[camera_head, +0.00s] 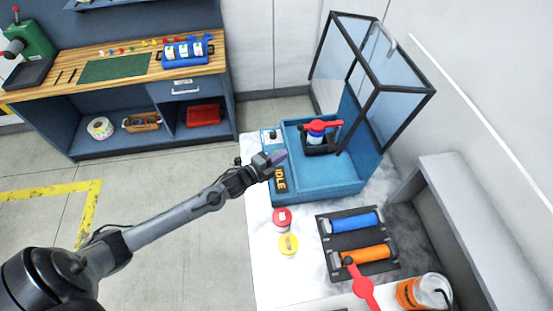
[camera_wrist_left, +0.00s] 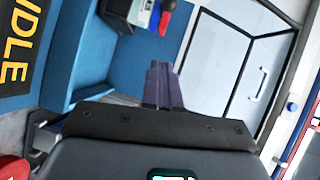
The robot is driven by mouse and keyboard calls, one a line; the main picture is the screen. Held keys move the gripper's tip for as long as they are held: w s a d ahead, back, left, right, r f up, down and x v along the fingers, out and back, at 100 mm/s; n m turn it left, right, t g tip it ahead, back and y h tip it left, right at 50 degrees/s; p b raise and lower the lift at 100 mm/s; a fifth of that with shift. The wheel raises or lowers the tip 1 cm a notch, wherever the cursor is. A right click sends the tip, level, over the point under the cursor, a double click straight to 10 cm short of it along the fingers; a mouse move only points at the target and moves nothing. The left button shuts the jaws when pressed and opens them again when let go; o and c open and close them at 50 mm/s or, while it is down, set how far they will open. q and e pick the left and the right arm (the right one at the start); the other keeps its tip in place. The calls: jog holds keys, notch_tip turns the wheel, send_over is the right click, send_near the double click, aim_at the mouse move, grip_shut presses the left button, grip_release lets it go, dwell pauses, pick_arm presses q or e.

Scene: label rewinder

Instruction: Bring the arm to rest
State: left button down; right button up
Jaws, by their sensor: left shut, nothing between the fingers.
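My left gripper (camera_head: 279,157) is shut and empty, and its arm reaches in from the lower left. It is over the left side of a blue machine (camera_head: 345,181), close above its "IDLE" sign (camera_head: 280,180). In the left wrist view the two dark fingers (camera_wrist_left: 160,70) are together, with the blue machine (camera_wrist_left: 97,45) behind them and the sign (camera_wrist_left: 14,45) at the left. I cannot tell whether the gripper touches the machine. My right gripper is not in view.
The machine's black-framed clear cover (camera_head: 392,86) stands raised. A red-handled thing (camera_head: 320,126) sits inside. A red lid (camera_head: 282,216), a yellow lid (camera_head: 288,244) and a dark tray (camera_head: 390,270) with blue and orange rollers lie in front. A workbench (camera_head: 135,80) stands back left.

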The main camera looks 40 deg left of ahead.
pick_arm(q)
jog(key=s+d+r+n+g+y+p, duration=0.15)
jog(key=s+d+n+g+p, duration=0.45)
jog(key=s+d, duration=0.75)
jog(key=s+a+r+n+g, duration=0.1)
jog(key=s+r+n+g, duration=0.1)
jog(key=s+n, duration=0.3)
jog(key=s+a+r+n+g+y, duration=0.1)
jog(key=s+r+n+g, duration=0.2)
jog(key=s, duration=0.8)
jog(key=n+g, duration=0.1)
jog(key=n, duration=0.1)
jog(key=shift+a+r+n+g, duration=0.15)
jog(key=shift+r+n+g, duration=0.15)
jog(key=shift+r, duration=0.05)
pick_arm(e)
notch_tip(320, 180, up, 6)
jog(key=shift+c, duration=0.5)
